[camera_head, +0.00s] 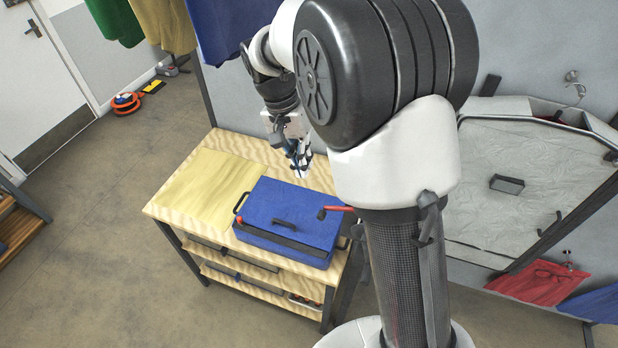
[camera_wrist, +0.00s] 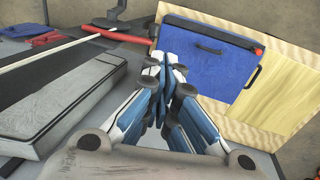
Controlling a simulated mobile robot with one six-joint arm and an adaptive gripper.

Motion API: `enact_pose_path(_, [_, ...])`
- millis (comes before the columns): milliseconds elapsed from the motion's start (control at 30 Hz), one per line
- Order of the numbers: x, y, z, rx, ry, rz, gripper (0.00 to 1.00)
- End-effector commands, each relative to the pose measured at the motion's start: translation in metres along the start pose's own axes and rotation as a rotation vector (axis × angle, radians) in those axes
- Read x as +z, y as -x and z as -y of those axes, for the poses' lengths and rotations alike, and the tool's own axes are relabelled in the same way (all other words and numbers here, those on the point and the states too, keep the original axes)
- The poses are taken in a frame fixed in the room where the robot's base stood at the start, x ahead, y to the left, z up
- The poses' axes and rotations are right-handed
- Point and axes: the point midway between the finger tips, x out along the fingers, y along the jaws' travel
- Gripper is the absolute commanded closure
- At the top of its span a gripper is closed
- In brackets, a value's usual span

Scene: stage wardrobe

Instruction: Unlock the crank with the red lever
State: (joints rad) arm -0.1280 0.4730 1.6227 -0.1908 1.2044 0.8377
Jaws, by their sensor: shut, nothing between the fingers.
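The red lever (camera_head: 338,208) is a short red bar with a black end, at the right side of the blue case in the head view; my arm hides part of that area. In the wrist view the red lever (camera_wrist: 118,35) lies at the upper left, beyond the fingertips, with a dark post (camera_wrist: 110,17) at it. I cannot tell which part is the crank. My gripper (camera_head: 301,166) is above the back of the workbench, behind the case, apart from the lever. In the wrist view my gripper (camera_wrist: 166,72) is shut and empty.
The blue case (camera_head: 290,213) with black handles stands on the wooden workbench (camera_head: 160,210); a yellow panel (camera_head: 212,182) lies to its left. Hanging clothes (camera_head: 222,28) are behind. In the wrist view a long grey box-like object (camera_wrist: 70,112) is at the left.

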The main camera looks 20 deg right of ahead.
Motion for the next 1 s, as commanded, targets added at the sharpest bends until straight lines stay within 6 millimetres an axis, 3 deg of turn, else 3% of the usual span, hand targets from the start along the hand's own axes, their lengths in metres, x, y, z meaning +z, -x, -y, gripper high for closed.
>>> enact_pose_path(100, [0.000,0.019,0.004,-0.002,0.001,-0.002,1.00])
enact_pose_path(300, [0.001,0.033,0.006,0.000,0.000,0.001,1.00])
enact_pose_path(833, [0.001,0.034,0.005,-0.002,0.002,0.000,1.00])
enact_pose_path(1000, [0.013,0.029,-0.009,-0.046,0.045,-0.022,1.00])
